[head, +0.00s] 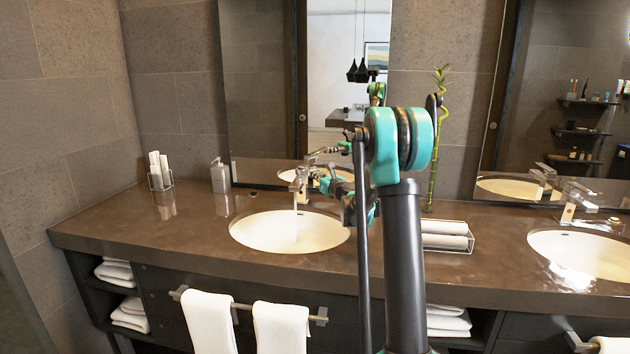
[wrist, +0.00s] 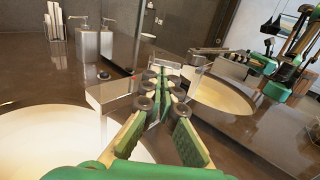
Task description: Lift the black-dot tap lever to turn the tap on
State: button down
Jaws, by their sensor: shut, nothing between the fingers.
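The chrome tap (head: 301,181) stands behind the left basin (head: 262,232). A thin pale streak like running water hangs below its spout, and it also shows in the wrist view under the tap (wrist: 112,92). The tap has a small red mark near the fingers. My gripper (head: 322,180) is beside the tap, on its right in the head view. In the wrist view, my gripper's (wrist: 165,88) green fingers come together, empty, right by the tap body. They partly hide the lever, so I cannot tell whether they touch it. No black dot can be made out on the lever.
A soap dispenser (head: 220,176) and a holder of rolled towels (head: 160,171) stand left on the counter (head: 125,233). A towel tray (head: 447,237) and bamboo stalk (head: 434,150) are right of my arm. A second tap (head: 575,198) serves the right basin. The mirror is close behind.

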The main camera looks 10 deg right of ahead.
jog(key=r, duration=0.3)
jog(key=shift+w+a+r, duration=0.1)
jog(key=shift+w+r, duration=0.15)
jog(key=shift+w, duration=0.15)
